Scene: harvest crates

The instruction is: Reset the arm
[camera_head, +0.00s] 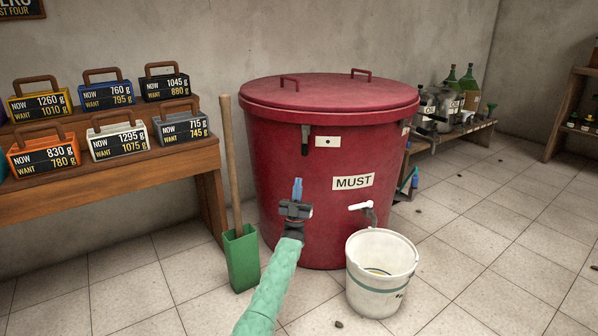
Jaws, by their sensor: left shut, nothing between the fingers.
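My left gripper (298,188) shows in the head view at the end of my green-sleeved arm, which rises from the bottom edge. It is shut and empty, with its blue fingertips pointing up in front of the red vat. My right gripper is not in view. The vat (280,155) is large and red, with a lid on top and a label reading MUST. A tap (362,206) with a white handle sticks out low on its front. A white bucket (365,297) stands on the floor below the tap, with a little yellowish content inside.
A wooden bench (120,178) at the left holds several labelled crates with handles. A green scoop (241,262) with a long wooden handle stands between bench and vat. Bottles stand on a low shelf (460,131) behind the vat. The tiled floor at right is mostly clear.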

